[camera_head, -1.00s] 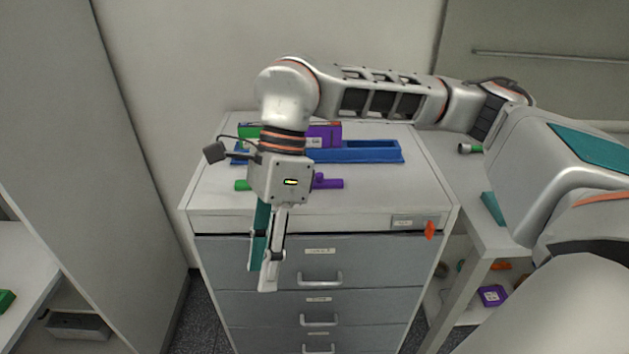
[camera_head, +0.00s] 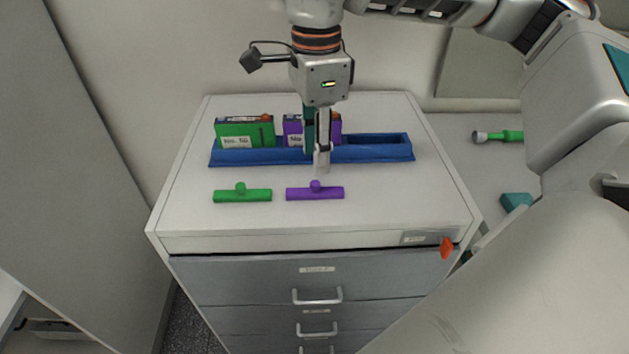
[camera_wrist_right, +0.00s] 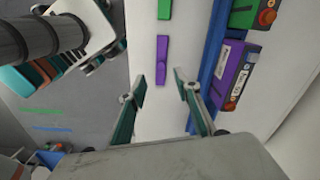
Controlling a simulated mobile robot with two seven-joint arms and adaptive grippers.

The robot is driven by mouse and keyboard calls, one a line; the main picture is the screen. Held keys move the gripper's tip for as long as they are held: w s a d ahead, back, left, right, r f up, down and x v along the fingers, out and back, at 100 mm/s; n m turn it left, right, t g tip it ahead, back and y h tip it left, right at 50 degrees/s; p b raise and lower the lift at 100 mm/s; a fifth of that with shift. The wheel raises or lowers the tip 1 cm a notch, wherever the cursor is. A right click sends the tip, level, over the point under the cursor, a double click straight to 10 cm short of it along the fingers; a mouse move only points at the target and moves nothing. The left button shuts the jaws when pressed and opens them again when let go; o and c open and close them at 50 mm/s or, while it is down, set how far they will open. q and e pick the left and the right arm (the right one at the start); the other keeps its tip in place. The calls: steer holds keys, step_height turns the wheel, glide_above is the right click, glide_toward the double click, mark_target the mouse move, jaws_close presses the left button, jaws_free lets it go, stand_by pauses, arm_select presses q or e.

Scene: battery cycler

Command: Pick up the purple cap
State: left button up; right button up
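The purple cap (camera_head: 315,192) is a bar with a small round knob, lying on the white cabinet top in front of the blue rack. In the right wrist view the purple cap (camera_wrist_right: 162,60) lies ahead of the fingers, nearer the left one. My right gripper (camera_head: 318,162) points down above the cabinet, in front of the rack and a little behind the cap. In the right wrist view my right gripper (camera_wrist_right: 160,84) has its two fingers apart with nothing between them.
A green cap (camera_head: 243,194) lies left of the purple one. The blue rack (camera_head: 375,154) behind holds a green battery (camera_head: 245,132) and a purple battery (camera_head: 293,130), partly hidden by my fingers. An orange piece (camera_head: 446,248) is at the cabinet's front right. The front cabinet top is clear.

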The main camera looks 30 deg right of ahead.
mark_target(316, 182)
step_height(316, 182, down, 2)
steer(key=shift+s, duration=0.1)
steer(key=f, duration=0.5)
steer(key=shift+w, duration=0.2)
jaws_close()
